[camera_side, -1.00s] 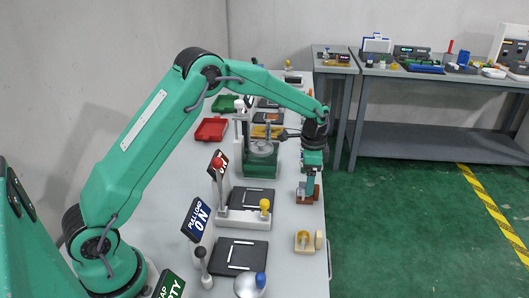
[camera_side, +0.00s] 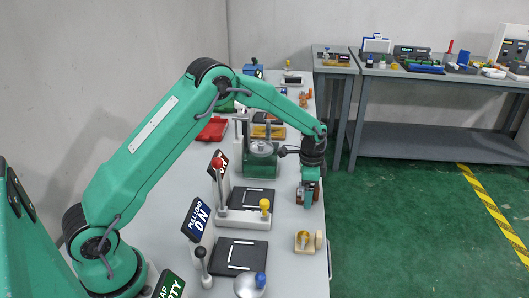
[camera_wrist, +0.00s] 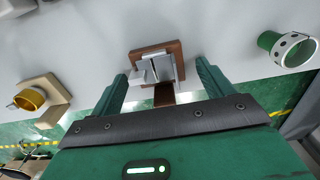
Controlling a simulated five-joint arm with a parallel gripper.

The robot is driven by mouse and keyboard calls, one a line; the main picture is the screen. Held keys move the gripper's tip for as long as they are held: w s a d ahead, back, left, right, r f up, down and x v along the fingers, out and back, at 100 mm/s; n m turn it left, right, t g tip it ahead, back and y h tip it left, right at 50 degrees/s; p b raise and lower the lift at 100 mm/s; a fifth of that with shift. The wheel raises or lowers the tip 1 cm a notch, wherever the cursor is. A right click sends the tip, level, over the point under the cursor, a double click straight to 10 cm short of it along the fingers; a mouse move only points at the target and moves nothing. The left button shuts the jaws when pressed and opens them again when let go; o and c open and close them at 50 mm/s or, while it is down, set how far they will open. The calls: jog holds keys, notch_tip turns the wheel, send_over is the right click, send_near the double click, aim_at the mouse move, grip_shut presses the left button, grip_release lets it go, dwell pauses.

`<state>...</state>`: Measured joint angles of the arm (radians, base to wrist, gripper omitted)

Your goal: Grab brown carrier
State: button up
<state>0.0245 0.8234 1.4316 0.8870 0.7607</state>
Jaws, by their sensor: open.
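The brown carrier (camera_wrist: 164,95) has a brown plate with a grey block on it. In the wrist view it lies between my two green fingers, with a gap visible on each side. My gripper (camera_wrist: 162,82) is open. In the side view my gripper (camera_side: 310,184) is low over the bench's front edge, right at the carrier, and mostly hides it. A bit of the brown carrier (camera_side: 317,190) shows beside the fingers. I cannot tell whether a finger touches it.
A tan holder with a yellow ring (camera_side: 304,241) stands nearer the camera; it is also on the left of the wrist view (camera_wrist: 38,98). A green and white ring (camera_wrist: 287,48) is on the right.

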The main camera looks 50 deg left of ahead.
jog(key=c, duration=1.1)
jog(key=shift+r, duration=0.15)
jog(key=shift+c, duration=0.2)
jog(key=shift+r, duration=0.8)
notch_tip(320, 180, up, 2)
jog(key=shift+r, duration=0.2)
jog(key=s+d+r, duration=0.6)
jog(key=d+r, duration=0.1)
jog(key=d, duration=0.3)
jog(key=shift+s, duration=0.15)
jog(key=shift+f, duration=0.1)
